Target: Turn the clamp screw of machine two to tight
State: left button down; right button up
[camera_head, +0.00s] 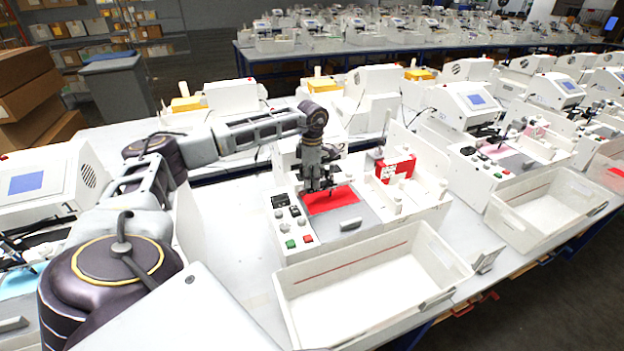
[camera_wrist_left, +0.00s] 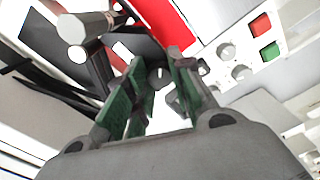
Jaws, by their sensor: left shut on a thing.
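My left gripper (camera_head: 320,186) reaches down over the middle plotter machine (camera_head: 372,220), at its carriage above a red sheet (camera_head: 330,203). In the left wrist view the two green-padded fingers (camera_wrist_left: 158,78) stand close around a small dark knob (camera_wrist_left: 160,77), apparently the clamp screw, and are shut on it. The knob is mostly hidden by the fingers, so its turn angle cannot be told. The red sheet also shows in the left wrist view (camera_wrist_left: 163,20), beyond the fingertips. My right gripper is out of view.
A control panel with a green button (camera_head: 290,243) and knobs is at the machine's left front. A white bin (camera_head: 425,232) stands in front. A red-and-white box (camera_head: 396,168) is at the right. In the wrist view, a grey cylinder (camera_wrist_left: 84,28) is close to the fingers.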

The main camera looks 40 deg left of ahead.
pick_arm(q)
jog(key=shift+m, duration=0.4)
jog(key=m+b, duration=0.1)
jog(key=m, duration=0.2)
jog(key=m+b, duration=0.1)
jog(key=m, duration=0.4)
jog(key=m+b, duration=0.1)
jog(key=m, duration=0.2)
jog(key=shift+r+m, duration=0.1)
jog(key=shift+m, duration=1.1)
jog(key=shift+m+b, duration=0.5)
jog(key=shift+m, duration=2.1)
